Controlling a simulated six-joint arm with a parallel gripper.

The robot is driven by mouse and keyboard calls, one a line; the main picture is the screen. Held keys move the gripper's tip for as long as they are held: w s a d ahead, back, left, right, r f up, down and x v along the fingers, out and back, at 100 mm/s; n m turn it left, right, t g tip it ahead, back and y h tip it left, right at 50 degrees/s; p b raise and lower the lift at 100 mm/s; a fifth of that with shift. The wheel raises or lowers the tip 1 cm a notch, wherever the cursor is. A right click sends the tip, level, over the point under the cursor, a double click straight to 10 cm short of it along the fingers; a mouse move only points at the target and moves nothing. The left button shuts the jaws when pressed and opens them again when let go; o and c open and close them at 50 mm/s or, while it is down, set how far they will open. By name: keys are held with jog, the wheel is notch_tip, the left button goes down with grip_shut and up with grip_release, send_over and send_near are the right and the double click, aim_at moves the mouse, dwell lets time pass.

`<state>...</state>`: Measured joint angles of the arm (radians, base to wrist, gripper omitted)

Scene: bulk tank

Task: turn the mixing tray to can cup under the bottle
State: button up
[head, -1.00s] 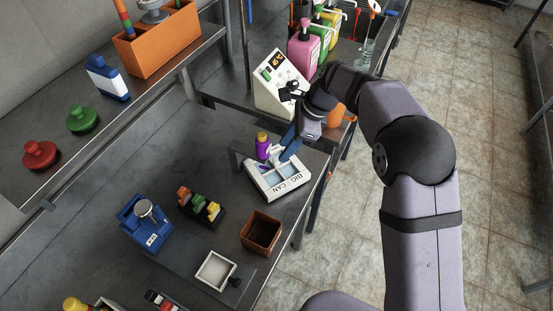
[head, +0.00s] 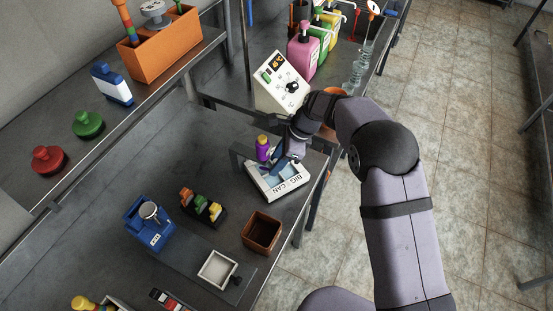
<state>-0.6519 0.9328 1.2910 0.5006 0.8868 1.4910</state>
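The mixing tray (head: 291,188) is a white tray lettered "BIG" and "CAN", with pale blue compartments, on the metal bench. A purple bottle (head: 263,150) with a yellow cap stands upright at the tray's back left. My gripper (head: 279,172) reaches down over the tray's back part, just right of the bottle. Its dark fingers are small and partly covered by the wrist, so I cannot tell whether they are open or touching the tray. My gripper hides part of the compartments.
A white control box (head: 279,84) stands behind my wrist. In front of the tray are a brown box (head: 262,232), a block of colored pieces (head: 202,207), a blue device (head: 149,222) and a small white-rimmed tray (head: 217,269). Pump bottles (head: 304,54) stand at the back.

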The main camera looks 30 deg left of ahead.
grip_shut()
jog(key=shift+m, duration=0.4)
jog(key=shift+s+r+m+t+p, duration=0.15)
jog(key=shift+m+t+p, duration=0.45)
jog(key=shift+m+p, duration=0.45)
jog(key=shift+m+t+y+p, duration=0.3)
jog(key=shift+m+t+p, duration=0.2)
jog(key=shift+m+p, duration=0.7)
jog(key=shift+m+b, duration=0.3)
jog(key=shift+m, duration=0.05)
grip_release()
